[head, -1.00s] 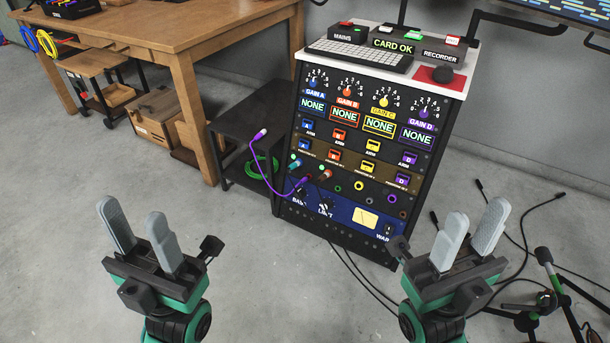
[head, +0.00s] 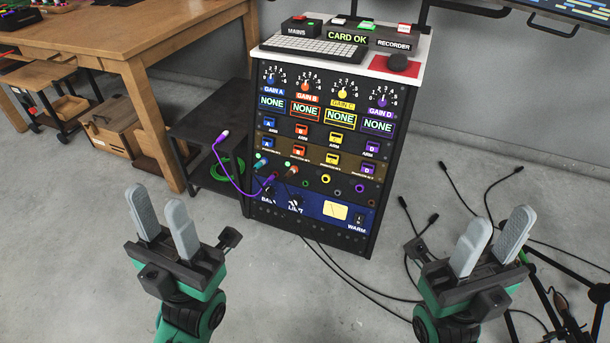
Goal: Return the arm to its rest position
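My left gripper (head: 163,222) is in the lower left of the head view, fingers apart, with nothing between them. My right gripper (head: 492,236) is in the lower right, also open and empty, its fingers pointing up. Both are in front of the equipment rack (head: 312,165) and touch nothing that I can see. A purple cable (head: 228,172) is plugged into the rack's jack row; its other end (head: 222,137) points up at the rack's left side. Teal and red-brown plugs also stand in the jack row.
A wooden table (head: 130,50) stands at the back left, with a black side table (head: 208,125) beside the rack. A keyboard (head: 311,47) and a red pad (head: 394,66) lie on the rack top. Black cables and stand legs (head: 560,270) spread over the floor at right.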

